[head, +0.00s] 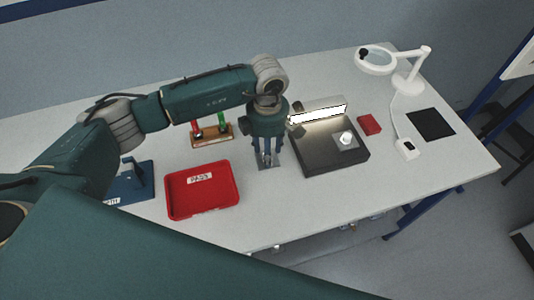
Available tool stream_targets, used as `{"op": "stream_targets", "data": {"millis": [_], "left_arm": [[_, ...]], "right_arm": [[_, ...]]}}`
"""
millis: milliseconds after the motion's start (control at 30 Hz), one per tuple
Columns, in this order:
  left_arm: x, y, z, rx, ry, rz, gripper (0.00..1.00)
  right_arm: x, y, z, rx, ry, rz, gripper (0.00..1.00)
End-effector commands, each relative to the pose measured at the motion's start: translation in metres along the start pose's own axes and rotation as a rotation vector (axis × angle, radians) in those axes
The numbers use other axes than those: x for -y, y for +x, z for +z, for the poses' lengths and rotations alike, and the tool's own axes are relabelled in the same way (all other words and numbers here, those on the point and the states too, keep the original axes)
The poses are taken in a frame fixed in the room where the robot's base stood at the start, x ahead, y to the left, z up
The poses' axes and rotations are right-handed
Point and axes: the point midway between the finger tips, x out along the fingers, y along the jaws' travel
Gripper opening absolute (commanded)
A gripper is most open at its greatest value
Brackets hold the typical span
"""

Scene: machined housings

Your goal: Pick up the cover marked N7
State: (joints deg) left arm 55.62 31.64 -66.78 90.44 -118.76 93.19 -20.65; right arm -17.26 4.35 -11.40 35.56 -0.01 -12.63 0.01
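No marking N7 can be read in the head view. My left gripper (267,158) points down over a small grey square plate (277,162) on the table, left of a black box. The fingers hide part of the plate, and I cannot tell whether they touch it or hold anything. A light grey square piece with a round, bright top (346,138) sits on the black box (322,161) under a lit lamp bar (318,115). I cannot tell whether either piece is the cover. My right gripper is not in view.
A red tray labelled PASS (236,199) lies front left of the gripper. A wooden rack (212,139) with red and green handles stands behind it. A blue stand (140,178) is at left. Right are a red block (369,124), magnifier lamp (409,85) and black mat (431,123).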

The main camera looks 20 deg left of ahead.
Motion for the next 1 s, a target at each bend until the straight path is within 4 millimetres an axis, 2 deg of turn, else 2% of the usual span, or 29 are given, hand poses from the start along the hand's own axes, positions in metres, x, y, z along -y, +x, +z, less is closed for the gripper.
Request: {"op": "stream_targets", "data": {"millis": [300,500,833,1000], "left_arm": [[0.0,0.007,0.0,-0.001,0.001,0.0,0.4],[0.0,0.006,0.0,-0.001,0.0,0.0,0.0],[0.0,0.005,0.0,0.0,0.0,0.0,0.0],[-0.001,-0.004,0.0,0.002,0.0,0.003,0.0]], "right_arm": [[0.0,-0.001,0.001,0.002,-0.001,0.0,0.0],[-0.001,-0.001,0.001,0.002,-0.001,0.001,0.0],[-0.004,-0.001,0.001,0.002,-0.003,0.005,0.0],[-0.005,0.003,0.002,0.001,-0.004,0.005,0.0]]}}
